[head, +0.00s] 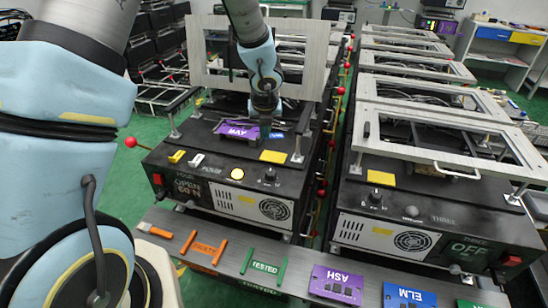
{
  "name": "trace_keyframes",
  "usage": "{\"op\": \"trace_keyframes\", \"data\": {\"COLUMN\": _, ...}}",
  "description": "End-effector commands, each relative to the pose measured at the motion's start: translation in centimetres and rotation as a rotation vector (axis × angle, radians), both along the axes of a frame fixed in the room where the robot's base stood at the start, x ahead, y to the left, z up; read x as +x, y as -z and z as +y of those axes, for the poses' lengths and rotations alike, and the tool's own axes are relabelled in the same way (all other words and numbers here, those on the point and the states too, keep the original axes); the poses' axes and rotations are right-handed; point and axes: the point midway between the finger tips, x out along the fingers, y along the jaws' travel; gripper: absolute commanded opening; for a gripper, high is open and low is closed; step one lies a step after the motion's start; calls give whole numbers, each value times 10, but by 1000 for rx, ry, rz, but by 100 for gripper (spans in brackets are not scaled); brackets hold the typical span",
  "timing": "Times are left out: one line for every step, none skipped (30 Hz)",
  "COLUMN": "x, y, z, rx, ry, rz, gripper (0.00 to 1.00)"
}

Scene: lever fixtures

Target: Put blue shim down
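My gripper (265,108) points down over the left fixture (220,160), just right of a purple labelled plate (236,130) that lies in its bed. The fingertips are small and dark against the dark bed, so I cannot tell whether they are open or what they hold. A blue labelled plate (408,297) lies on the front rail, partly cut off by the bottom edge.
The left fixture's metal frame (205,50) stands raised behind my gripper. The front rail (215,262) carries orange and green bars. Red-knobbed levers line the gap between fixtures.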

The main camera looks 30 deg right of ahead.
Motion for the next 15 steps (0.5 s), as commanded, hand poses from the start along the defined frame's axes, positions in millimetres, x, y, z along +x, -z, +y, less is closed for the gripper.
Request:
{"op": "trace_keyframes", "data": {"x": -1, "y": 15, "z": 0, "rx": 4, "ry": 3, "rz": 1, "gripper": 0}}
{"op": "trace_keyframes", "data": {"x": -1, "y": 20, "z": 0, "rx": 4, "ry": 3, "rz": 1, "gripper": 0}}
{"op": "trace_keyframes", "data": {"x": -1, "y": 26, "z": -1, "rx": 3, "ry": 3, "rz": 1, "gripper": 0}}
{"op": "trace_keyframes", "data": {"x": -1, "y": 29, "z": 0, "rx": 3, "ry": 2, "rz": 0, "gripper": 0}}
{"op": "trace_keyframes", "data": {"x": -1, "y": 32, "z": 0, "rx": 2, "ry": 0, "rz": 0, "gripper": 0}}
{"op": "trace_keyframes", "data": {"x": -1, "y": 34, "z": -1, "rx": 0, "ry": 1, "rz": 0, "gripper": 0}}
{"op": "trace_keyframes", "data": {"x": -1, "y": 36, "z": 0, "rx": 0, "ry": 1, "rz": 0, "gripper": 0}}
{"op": "trace_keyframes", "data": {"x": -1, "y": 39, "z": 0, "rx": 2, "ry": 1, "rz": 0, "gripper": 0}}
{"op": "trace_keyframes", "data": {"x": -1, "y": 44, "z": 0, "rx": 2, "ry": 0, "rz": 0, "gripper": 0}}
{"op": "trace_keyframes", "data": {"x": -1, "y": 49, "z": 0, "rx": 3, "ry": 0, "rz": 1, "gripper": 0}}
{"op": "trace_keyframes", "data": {"x": -1, "y": 54, "z": 0, "rx": 3, "ry": 1, "rz": 1, "gripper": 0}}
{"op": "trace_keyframes", "data": {"x": -1, "y": 61, "z": 0, "rx": 3, "ry": 1, "rz": 0, "gripper": 0}}
{"op": "trace_keyframes", "data": {"x": -1, "y": 65, "z": 0, "rx": 3, "ry": 1, "rz": 0, "gripper": 0}}
{"op": "trace_keyframes", "data": {"x": -1, "y": 70, "z": 0, "rx": 3, "ry": 1, "rz": 1, "gripper": 0}}
{"op": "trace_keyframes", "data": {"x": -1, "y": 74, "z": 0, "rx": 3, "ry": 1, "rz": 0, "gripper": 0}}
